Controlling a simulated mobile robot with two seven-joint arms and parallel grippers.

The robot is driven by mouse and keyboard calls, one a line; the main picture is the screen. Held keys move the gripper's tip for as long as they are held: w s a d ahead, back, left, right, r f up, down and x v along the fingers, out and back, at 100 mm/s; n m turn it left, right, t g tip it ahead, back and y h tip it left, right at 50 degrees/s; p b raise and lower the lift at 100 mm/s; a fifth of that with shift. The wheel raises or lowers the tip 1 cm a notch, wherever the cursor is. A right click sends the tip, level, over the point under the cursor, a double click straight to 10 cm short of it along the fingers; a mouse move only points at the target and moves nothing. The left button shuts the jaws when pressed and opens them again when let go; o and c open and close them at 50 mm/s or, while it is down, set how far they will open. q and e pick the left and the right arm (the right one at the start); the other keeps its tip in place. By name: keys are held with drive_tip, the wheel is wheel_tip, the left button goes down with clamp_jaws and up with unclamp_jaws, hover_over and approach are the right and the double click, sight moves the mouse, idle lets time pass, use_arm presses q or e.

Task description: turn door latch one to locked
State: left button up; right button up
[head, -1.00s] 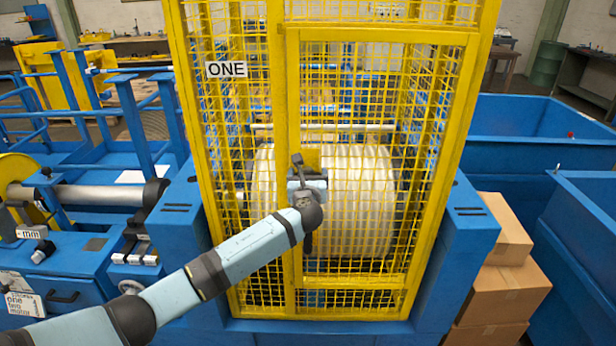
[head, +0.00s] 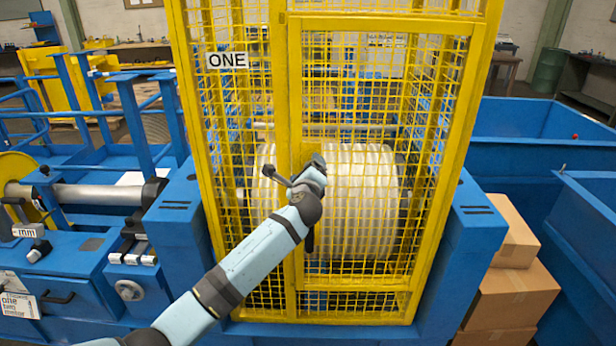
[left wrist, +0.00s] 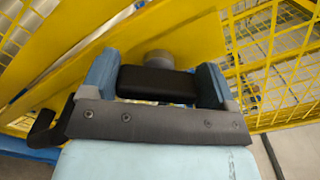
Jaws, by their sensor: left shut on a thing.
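In the left wrist view, my left gripper's blue fingers (left wrist: 157,84) are shut on the black bar of the latch (left wrist: 157,86). A round grey hub (left wrist: 159,60) shows behind the bar. The bar lies at a slant to the yellow post. My right gripper is in neither view.
A dark door handle (left wrist: 45,134) sits close beside my left gripper in the left wrist view. A white ribbed drum (head: 360,200) is behind the mesh. Cardboard boxes (head: 510,295) and blue bins (head: 530,125) stand at right; blue machinery (head: 80,250) at left.

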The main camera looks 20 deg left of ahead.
use_arm(q)
drive_tip(key=n+b, duration=0.1)
drive_tip(key=n, duration=0.1)
drive_tip(key=n+b, duration=0.1)
drive_tip(key=n, duration=0.1)
drive_tip(key=shift+f, duration=0.35)
drive_tip(key=shift+n+b, duration=1.05)
drive_tip(key=shift+n, duration=0.85)
drive_tip(key=o, duration=0.8)
drive_tip(key=b+v, duration=0.1)
drive_tip(key=v, duration=1.3)
drive_tip(key=shift+w+a+r, duration=0.1)
